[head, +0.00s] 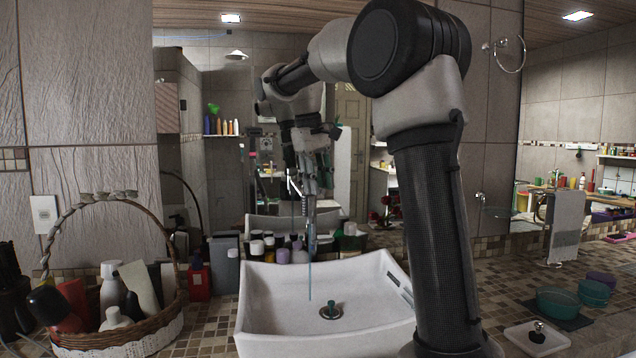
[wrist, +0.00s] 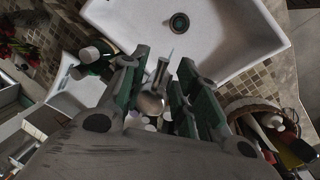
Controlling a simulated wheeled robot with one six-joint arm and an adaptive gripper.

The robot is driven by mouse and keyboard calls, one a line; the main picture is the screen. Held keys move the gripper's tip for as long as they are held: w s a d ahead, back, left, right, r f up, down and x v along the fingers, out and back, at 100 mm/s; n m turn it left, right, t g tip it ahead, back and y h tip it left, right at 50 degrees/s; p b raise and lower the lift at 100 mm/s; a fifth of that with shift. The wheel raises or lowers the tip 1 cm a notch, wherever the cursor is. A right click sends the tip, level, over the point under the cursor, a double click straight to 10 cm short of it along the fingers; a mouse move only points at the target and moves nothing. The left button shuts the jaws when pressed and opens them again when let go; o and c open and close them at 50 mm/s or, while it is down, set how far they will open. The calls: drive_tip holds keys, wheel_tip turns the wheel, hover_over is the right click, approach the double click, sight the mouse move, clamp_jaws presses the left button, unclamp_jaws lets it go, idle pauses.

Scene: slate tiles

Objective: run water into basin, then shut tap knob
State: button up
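The white basin (head: 270,310) stands on the tiled counter, with a dark drain plug (head: 331,310) at its bottom. A thin bluish stream (head: 310,270) falls into it; I see no clear pool. My gripper (head: 318,190) is over the back of the basin and hides much of the tap in the head view. In the wrist view, the silver tap knob (wrist: 150,103) lies between my open fingers (wrist: 160,95), with a gap on the right side. Whether the left finger touches it I cannot tell. The basin (wrist: 225,40) fills the top there.
Several bottles (head: 283,255) stand close behind the basin. A wicker basket (head: 130,335) with toiletries is at the left, and a red bottle (head: 199,280) stands beside it. A soap dish (head: 537,338) and teal bowls (head: 558,302) are at the right. A mirror is behind.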

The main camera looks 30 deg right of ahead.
clamp_jaws()
drive_tip(key=shift+d, duration=0.1)
idle(0.3)
drive_tip(key=shift+w+d+n+t+y, duration=0.3)
drive_tip(key=shift+w+d+n, duration=0.2)
drive_tip(key=shift+n, duration=1.6)
drive_tip(key=shift+w+d+n+t+y, duration=0.25)
drive_tip(key=shift+w+d+n+t, duration=0.25)
drive_tip(key=shift+n, duration=1.6)
drive_tip(key=shift+w+d+n+t+y, duration=0.3)
drive_tip(key=shift+d+n, duration=0.35)
drive_tip(key=shift+n, duration=1.45)
